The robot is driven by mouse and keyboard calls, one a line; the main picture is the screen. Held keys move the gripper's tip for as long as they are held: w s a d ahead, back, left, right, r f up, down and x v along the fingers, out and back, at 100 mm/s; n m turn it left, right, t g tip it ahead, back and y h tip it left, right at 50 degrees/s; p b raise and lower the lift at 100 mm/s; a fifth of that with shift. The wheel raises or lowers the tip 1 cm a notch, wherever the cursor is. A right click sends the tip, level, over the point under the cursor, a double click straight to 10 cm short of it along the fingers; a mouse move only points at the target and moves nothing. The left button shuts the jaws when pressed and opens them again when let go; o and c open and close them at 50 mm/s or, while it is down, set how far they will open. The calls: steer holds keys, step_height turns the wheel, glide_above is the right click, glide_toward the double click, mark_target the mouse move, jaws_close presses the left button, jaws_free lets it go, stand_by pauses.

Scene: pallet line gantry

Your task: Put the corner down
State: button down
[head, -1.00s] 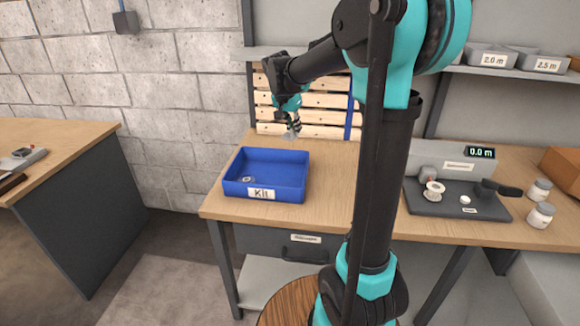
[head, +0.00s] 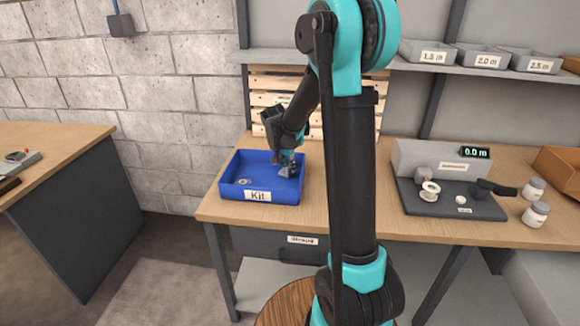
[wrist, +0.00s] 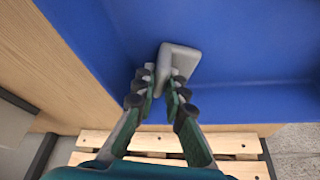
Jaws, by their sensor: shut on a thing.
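The corner (wrist: 178,60) is a grey, angled piece held between the fingertips of my gripper (wrist: 160,82). In the head view the corner (head: 286,172) shows below my gripper (head: 288,160), inside the right part of the blue bin labelled Kit (head: 258,196). In the wrist view the blue bin (wrist: 250,100) lies around and under the corner. I cannot tell whether the corner touches the bin floor. My gripper is shut on the corner.
A small round item (head: 244,181) lies in the bin's left part. A slatted wooden pallet (head: 262,110) stands behind the bin. A grey measuring device (head: 450,185) with a white spool (head: 430,190) stands to the right. Bare wooden bench (head: 315,205) lies between.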

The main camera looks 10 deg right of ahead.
steer(key=c, duration=1.6)
jaws_free()
steer(key=shift+f, duration=0.1)
steer(key=v, duration=1.2)
